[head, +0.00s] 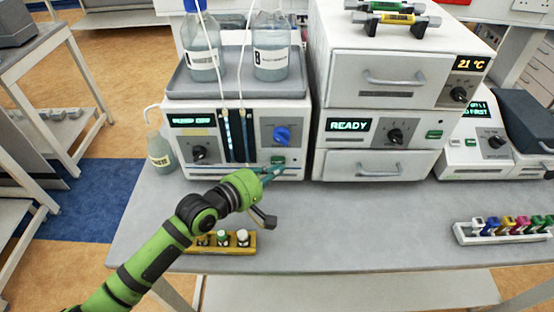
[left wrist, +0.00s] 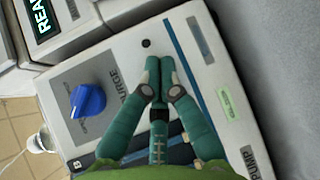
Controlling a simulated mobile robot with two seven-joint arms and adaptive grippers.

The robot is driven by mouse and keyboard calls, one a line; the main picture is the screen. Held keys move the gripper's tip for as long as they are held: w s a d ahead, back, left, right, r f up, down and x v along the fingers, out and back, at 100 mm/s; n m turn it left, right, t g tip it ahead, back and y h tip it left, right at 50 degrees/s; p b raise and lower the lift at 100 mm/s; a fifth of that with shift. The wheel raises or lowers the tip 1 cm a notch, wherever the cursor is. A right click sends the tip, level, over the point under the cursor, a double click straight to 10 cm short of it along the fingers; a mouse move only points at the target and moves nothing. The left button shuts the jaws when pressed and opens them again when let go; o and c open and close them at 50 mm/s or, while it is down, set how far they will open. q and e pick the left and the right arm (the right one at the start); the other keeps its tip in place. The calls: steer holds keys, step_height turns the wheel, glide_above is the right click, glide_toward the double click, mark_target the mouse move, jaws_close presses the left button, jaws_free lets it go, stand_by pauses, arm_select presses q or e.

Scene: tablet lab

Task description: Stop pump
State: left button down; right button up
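The pump unit (head: 240,107) is a white box at the back left of the bench, with a small green display (head: 191,121) whose text is too small to read surely. Its front has a black knob (head: 199,153), a blue knob (head: 282,133) and a small green button (head: 278,160). My left gripper (head: 274,172) is in front of the lower right of this panel, just below the button. In the left wrist view its teal fingertips (left wrist: 159,73) are together with nothing between them, right of the blue knob (left wrist: 88,100) marked PURGE. Contact with the panel cannot be told.
Two bottles (head: 203,60) (head: 271,55) with tubes stand in a tray on the pump. A white oven-like unit (head: 375,140) reading READY stands to the right. A yellow vial rack (head: 242,245) lies under my left arm. A white rack (head: 505,232) is at right; the bench between is clear.

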arm_select(q)
steer(key=shift+s, duration=0.25)
steer(key=shift+r, duration=0.1)
steer(key=s+p, duration=0.5)
steer(key=s, duration=0.1)
stand_by(0.3)
stand_by(2.0)
